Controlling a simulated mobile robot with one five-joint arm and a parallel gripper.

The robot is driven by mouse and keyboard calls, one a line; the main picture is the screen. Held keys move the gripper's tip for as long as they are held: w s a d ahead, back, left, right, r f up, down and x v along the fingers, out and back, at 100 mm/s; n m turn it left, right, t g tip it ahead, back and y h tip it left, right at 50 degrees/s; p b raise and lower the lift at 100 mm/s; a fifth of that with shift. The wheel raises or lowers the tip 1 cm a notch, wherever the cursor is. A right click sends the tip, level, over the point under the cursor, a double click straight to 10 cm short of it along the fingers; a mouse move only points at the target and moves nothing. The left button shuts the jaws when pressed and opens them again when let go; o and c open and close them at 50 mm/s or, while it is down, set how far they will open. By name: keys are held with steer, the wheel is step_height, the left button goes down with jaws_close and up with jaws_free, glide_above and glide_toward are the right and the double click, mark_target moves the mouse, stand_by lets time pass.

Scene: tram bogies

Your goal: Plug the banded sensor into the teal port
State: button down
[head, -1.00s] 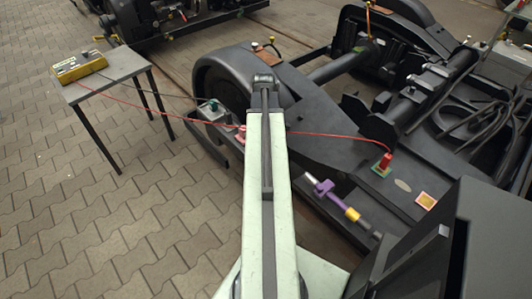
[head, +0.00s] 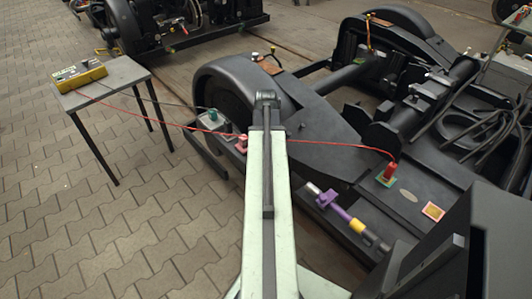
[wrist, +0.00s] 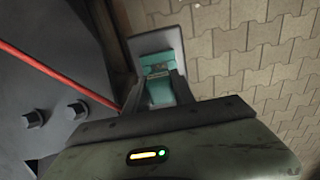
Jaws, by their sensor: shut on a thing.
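My gripper (wrist: 164,92) shows in the wrist view with its two fingers shut on a teal piece (wrist: 160,90). The teal piece is over or on a small grey plate (wrist: 163,46); I cannot tell whether it is seated or only touching. No band can be made out on it. In the head view my arm hides the gripper. There a teal piece (head: 212,114) stands on a grey bracket beside the bogie wheel, with a dark cable leading to it. A teal port is not clearly distinguishable from that piece.
A red plug (head: 388,173) stands on a green-framed port, with a red cable running left. An empty pink-framed port (head: 433,211) lies right of it. A purple-and-yellow rod (head: 342,212) lies along the bogie. A yellow box (head: 78,78) sits on a grey table (head: 105,92). Paving is open left.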

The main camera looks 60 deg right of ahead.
steer(key=shift+f+b, duration=0.7)
steer(key=shift+f, duration=0.45)
steer(key=shift+s+f+b, duration=0.1)
steer(key=shift+f+b, duration=0.35)
steer(key=shift+b, duration=0.05)
stand_by(1.0)
steer(key=c, duration=1)
jaws_free()
steer(key=shift+o, duration=0.2)
steer(key=shift+r, duration=0.1)
step_height(320, 180, up, 8)
steer(key=p, duration=0.8)
steer(key=shift+f, duration=0.2)
